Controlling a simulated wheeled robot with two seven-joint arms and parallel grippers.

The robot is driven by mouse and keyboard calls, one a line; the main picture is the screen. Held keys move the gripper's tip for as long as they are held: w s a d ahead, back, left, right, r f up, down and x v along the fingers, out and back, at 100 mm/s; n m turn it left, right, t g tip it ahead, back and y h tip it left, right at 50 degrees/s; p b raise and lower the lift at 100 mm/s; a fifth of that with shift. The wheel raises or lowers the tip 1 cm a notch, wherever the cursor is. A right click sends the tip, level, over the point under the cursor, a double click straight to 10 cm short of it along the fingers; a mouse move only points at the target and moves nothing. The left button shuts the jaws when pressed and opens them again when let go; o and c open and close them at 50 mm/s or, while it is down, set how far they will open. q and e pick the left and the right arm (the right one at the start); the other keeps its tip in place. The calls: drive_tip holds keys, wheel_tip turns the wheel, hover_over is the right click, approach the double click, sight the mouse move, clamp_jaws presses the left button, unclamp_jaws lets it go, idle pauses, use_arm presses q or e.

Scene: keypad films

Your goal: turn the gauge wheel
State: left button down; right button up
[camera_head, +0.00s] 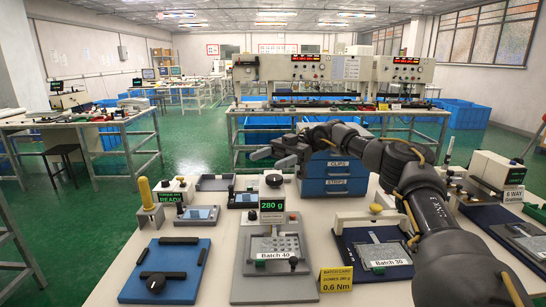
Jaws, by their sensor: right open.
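A black round wheel (274,181) tops a small white press stand, just above a green display (272,205) reading 280 g. Below it lies a grey plate labelled Batch 40 (272,263). A second black knob (154,282) sits on a blue plate (190,288) at the front left. I cannot tell for certain which one is the gauge wheel. My right arm comes in from the right, and my right gripper (273,157) is open above and behind the wheel, apparently apart from it. My left gripper is out of view.
Blue drawers (335,186) stand behind my right arm. A Batch 36 fixture (385,255) lies partly under the arm. A yellow 0.6 Nm card (336,279) stands at the front. A yellow-handled tool (146,195) stands at left, beside a READY display (178,197).

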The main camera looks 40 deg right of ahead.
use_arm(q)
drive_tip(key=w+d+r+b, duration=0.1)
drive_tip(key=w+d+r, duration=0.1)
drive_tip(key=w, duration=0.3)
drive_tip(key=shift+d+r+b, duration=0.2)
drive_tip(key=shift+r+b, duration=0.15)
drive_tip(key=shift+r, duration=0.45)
use_arm(e)
drive_tip(key=s+a+r, duration=0.4)
drive_tip(key=s+a, duration=0.1)
drive_tip(key=s, duration=0.2)
drive_tip(key=shift+s+a+r, duration=0.35)
drive_tip(key=shift+s, duration=0.05)
